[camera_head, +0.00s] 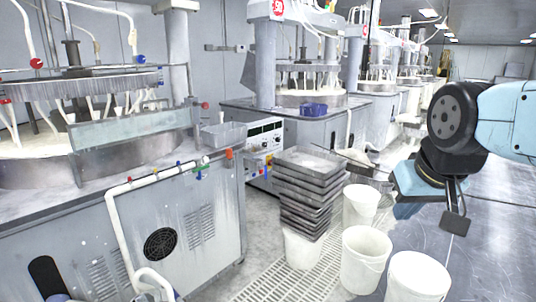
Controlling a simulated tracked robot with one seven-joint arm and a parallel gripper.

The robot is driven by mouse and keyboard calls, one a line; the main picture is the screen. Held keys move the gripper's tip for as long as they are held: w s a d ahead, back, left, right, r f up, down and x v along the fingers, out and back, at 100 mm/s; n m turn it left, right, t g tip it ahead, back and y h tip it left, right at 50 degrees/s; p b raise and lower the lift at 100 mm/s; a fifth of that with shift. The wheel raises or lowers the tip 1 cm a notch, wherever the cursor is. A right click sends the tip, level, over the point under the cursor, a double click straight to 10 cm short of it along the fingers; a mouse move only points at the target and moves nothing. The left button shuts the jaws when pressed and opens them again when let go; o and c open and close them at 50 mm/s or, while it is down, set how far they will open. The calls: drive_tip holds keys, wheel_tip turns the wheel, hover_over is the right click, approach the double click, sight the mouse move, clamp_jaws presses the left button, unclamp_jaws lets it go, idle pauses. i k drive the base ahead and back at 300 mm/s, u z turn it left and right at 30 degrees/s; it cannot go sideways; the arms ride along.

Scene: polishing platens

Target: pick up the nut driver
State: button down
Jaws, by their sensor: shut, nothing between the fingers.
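I cannot make out a nut driver anywhere in the head view. Small coloured bits show along the front edge of the near machine, but they are too small to identify. My arm comes in from the right, light blue with a black round joint. My gripper (453,222) hangs at its lower end, a small dark shape above the floor on the right. It is shut and empty. Its fingertips are hard to make out at this size.
A polishing machine (215,215) with a pipe along its front fills the left. Stacked grey trays (310,163) stand on a white bucket (303,248). More white buckets (366,262) stand right of them. A blue basket (314,109) sits on the machine behind. The floor (500,255) at right is clear.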

sight(229, 150)
drive_tip(key=z, duration=0.6)
drive_tip(key=k, duration=0.45)
drive_tip(key=u, duration=1.3)
drive_tip(key=i, duration=0.55)
drive_tip(key=z, duration=0.2)
drive_tip(key=k, duration=0.6)
drive_tip(key=z, duration=0.5)
drive_tip(key=i, duration=1)
drive_tip(key=z, duration=0.5)
